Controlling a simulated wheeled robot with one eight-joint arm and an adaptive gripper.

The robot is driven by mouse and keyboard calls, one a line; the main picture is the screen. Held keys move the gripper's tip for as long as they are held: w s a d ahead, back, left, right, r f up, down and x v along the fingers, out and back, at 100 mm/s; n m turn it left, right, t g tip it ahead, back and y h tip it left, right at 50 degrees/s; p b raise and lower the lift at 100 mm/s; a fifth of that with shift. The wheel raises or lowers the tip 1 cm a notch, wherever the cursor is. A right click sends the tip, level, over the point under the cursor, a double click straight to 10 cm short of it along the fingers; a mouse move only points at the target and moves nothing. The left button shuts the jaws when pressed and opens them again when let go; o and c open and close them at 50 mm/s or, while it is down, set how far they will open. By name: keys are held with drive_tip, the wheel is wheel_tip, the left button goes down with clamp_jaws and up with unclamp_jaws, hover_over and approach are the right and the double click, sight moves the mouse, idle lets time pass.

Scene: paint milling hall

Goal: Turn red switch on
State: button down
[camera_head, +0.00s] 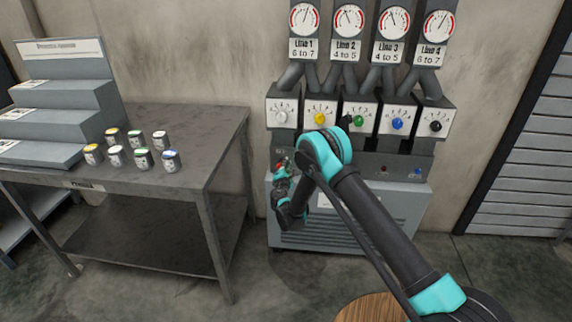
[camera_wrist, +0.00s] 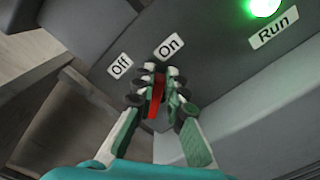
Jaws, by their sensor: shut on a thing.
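The red switch (camera_wrist: 157,95) is a narrow red handle on the grey machine panel, seen in the wrist view between my fingertips. My gripper (camera_wrist: 158,86) is shut on it, with one finger on each side. The switch's upper end points roughly toward the "On" label (camera_wrist: 168,47); the "Off" label (camera_wrist: 120,66) lies to the left. The fingers partly hide the switch and its base. In the head view my gripper (camera_head: 284,170) is at the lower left front of the machine, and the switch is mostly hidden there.
A green light (camera_wrist: 265,6) glows above the "Run" label (camera_wrist: 273,28). Several coloured knobs, including a yellow one (camera_head: 320,118), sit above on the machine (camera_head: 345,240). A grey table (camera_head: 185,185) with several small cans stands to the left.

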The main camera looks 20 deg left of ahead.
drive_tip(key=shift+m, duration=0.3)
drive_tip(key=c, duration=1.6)
unclamp_jaws()
drive_tip(key=shift+o, duration=0.2)
drive_tip(key=v, duration=0.7)
drive_tip(key=shift+s, duration=0.25)
drive_tip(key=shift+d+f, duration=0.1)
